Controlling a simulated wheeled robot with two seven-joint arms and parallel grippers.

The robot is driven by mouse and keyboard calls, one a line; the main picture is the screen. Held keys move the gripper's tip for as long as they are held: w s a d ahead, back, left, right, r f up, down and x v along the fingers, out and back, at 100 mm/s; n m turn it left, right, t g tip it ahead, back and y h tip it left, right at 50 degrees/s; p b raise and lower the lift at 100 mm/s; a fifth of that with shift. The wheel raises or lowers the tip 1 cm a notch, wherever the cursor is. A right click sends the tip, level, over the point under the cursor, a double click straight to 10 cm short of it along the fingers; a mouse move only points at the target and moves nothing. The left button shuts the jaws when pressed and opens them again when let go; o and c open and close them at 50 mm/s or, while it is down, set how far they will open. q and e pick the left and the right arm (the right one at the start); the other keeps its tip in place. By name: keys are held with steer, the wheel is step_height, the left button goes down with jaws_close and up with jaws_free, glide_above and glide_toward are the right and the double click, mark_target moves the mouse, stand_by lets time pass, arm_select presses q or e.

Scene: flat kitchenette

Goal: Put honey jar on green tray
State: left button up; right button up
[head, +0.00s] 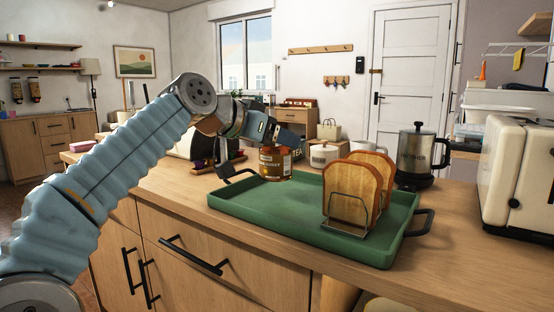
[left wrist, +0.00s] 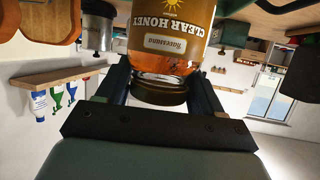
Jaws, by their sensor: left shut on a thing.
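The honey jar (head: 275,163) has amber contents, a brown label and a dark lid. It is upright over the far left part of the green tray (head: 270,210); I cannot tell whether its base touches the tray. My left gripper (head: 275,143) is shut on the jar near its lid, reaching in from the left. In the left wrist view the jar (left wrist: 168,45) appears upside down, its lid between the fingers of my left gripper (left wrist: 160,90). My right gripper is not in view.
A metal rack with toast slices (head: 352,195) stands on the tray's right half. A kettle (head: 421,155), a white lidded pot (head: 323,154) and a cream toaster (head: 515,170) stand around the tray. The tray's left and front middle are clear.

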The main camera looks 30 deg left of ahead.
mark_target(276, 155)
arm_select(q)
steer(key=f, duration=0.1)
steer(key=w+f+b, duration=0.1)
steer(key=f, duration=0.1)
steer(key=shift+a+f, duration=0.15)
steer(key=shift+f, duration=0.35)
steer(key=shift+f+b, duration=0.2)
steer(key=shift+b, duration=0.1)
steer(key=o, duration=1.5)
steer(key=shift+r+p, duration=0.25)
steer(key=shift+p, duration=0.05)
steer(key=v, duration=1.2)
